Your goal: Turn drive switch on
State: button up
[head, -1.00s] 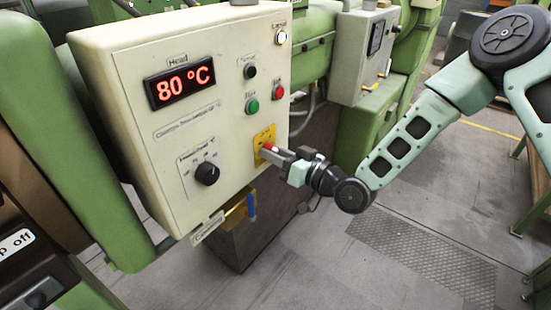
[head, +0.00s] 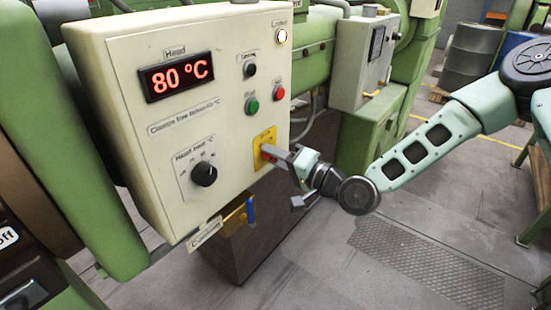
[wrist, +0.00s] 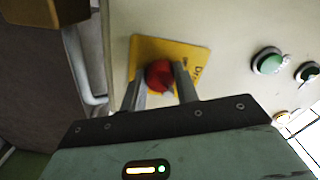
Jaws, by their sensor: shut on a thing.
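The drive switch is a red knob (wrist: 159,75) on a yellow plate (wrist: 190,49) in the wrist view; the plate's lettering is partly readable as "Dr". My gripper (wrist: 157,80) has one finger on each side of the knob and is shut on it. In the head view, my gripper (head: 271,154) reaches the yellow plate (head: 264,141) from the right, at the lower right of the cream control box (head: 225,60). The fingers hide most of the knob there, with only a little red showing.
Above the plate are a green button (head: 252,105), a red button (head: 279,92), a black switch (head: 250,70) and a lit white lamp (head: 281,36). A red display (head: 178,77) reads 80 °C, above a black dial (head: 204,173). A blue-handled part (head: 251,210) sits below the box.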

jog(key=shift+m, duration=0.5)
jog(key=o, duration=1)
jog(key=shift+p+v, duration=2.3)
jog(key=shift+v, duration=6.4)
